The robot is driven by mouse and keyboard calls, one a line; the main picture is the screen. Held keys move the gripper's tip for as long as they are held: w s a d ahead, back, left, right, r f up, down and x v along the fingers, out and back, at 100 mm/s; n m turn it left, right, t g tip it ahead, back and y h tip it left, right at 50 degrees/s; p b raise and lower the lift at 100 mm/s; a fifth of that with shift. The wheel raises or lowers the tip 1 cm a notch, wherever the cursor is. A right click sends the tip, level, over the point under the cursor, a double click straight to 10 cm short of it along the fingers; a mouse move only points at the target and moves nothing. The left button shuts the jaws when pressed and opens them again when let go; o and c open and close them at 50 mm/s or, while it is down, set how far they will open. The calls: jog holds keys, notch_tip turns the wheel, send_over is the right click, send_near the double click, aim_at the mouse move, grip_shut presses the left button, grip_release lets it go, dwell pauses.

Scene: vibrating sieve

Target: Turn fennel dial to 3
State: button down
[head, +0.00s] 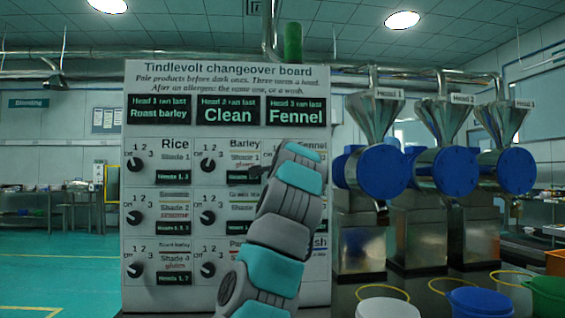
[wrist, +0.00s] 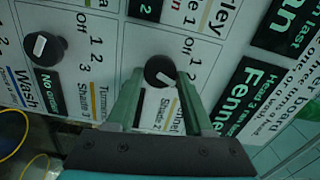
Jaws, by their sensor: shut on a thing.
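The fennel dial (wrist: 160,70) is a round black knob with a white mark, on the white board beside the label Fennel, Shade 2. My gripper (wrist: 161,78) is shut on this dial, one green finger on each side. The white mark shows toward the lower right of the knob, on the side of the number 3; the right finger partly covers the numbers, so I cannot tell its exact setting. In the head view my arm hides the fennel dial, and only part of the Fennel label (head: 312,146) shows.
The changeover board (head: 225,73) carries other black dials, such as the rice dial (head: 135,164) and barley dial (head: 208,164). A turmeric dial (wrist: 43,48) sits left of my gripper in the wrist view. Steel machines with blue drums (head: 375,173) stand to the right.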

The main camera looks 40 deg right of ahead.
jog(key=shift+f+m+p, duration=0.1)
jog(key=shift+m+p, duration=0.45)
jog(key=shift+m, duration=3.15)
jog(key=shift+c, duration=1.5)
grip_release()
jog(key=shift+w, duration=0.1)
jog(key=b+v, duration=0.2)
jog(key=v, duration=0.6)
jog(key=shift+w+f, duration=0.1)
